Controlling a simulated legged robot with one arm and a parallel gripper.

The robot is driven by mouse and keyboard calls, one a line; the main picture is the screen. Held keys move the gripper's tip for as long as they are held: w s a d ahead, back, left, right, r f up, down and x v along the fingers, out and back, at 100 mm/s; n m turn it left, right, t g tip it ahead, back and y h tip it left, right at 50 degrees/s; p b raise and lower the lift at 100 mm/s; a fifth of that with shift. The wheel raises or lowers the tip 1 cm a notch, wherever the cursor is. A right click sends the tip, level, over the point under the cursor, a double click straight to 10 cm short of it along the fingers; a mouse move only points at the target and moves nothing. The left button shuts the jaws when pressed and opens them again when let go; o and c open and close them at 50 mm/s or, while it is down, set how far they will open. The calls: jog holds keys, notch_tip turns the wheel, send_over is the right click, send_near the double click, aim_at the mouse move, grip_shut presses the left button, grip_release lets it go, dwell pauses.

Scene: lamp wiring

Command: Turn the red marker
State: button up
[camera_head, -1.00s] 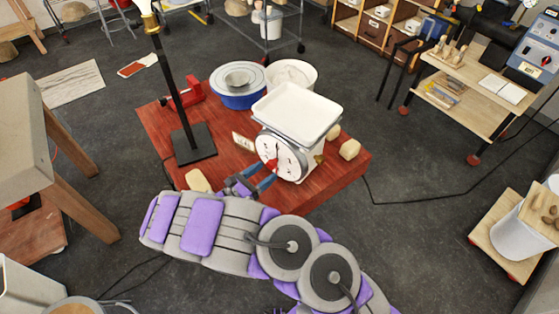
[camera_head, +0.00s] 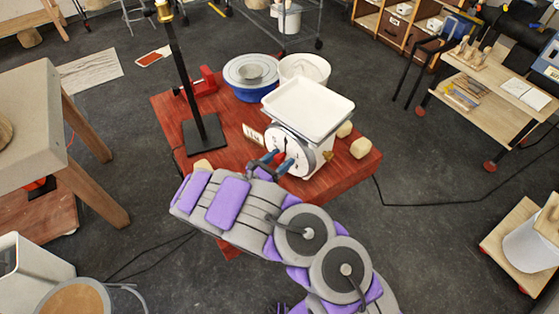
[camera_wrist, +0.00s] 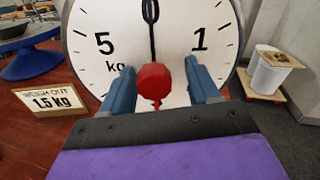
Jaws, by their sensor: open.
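The red marker (camera_wrist: 156,82) is a faceted red knob at the centre of the white dial (camera_wrist: 90,25), with a thin red tip pointing down. The dial's black needle points up at 0. My gripper (camera_wrist: 162,82) is open, with one blue finger on each side of the marker and visible gaps between. I cannot tell how deep the fingers reach around it.
The scale stands on a low red platform (camera_head: 235,135). A lamp stand (camera_head: 187,90) rises to the left, and basins (camera_head: 245,83) stand behind. A "Weigh out 1.5 kg" sign (camera_wrist: 52,98) is left of the dial. Yellowish blocks (camera_head: 361,148) lie to the right.

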jog(key=shift+a, duration=0.4)
jog(key=shift+a+f, duration=0.1)
jog(key=shift+a, duration=0.35)
jog(key=shift+c, duration=1.2)
jog(key=shift+d, duration=0.6)
jog(key=c, duration=0.6)
jog(key=shift+a, duration=0.15)
grip_shut()
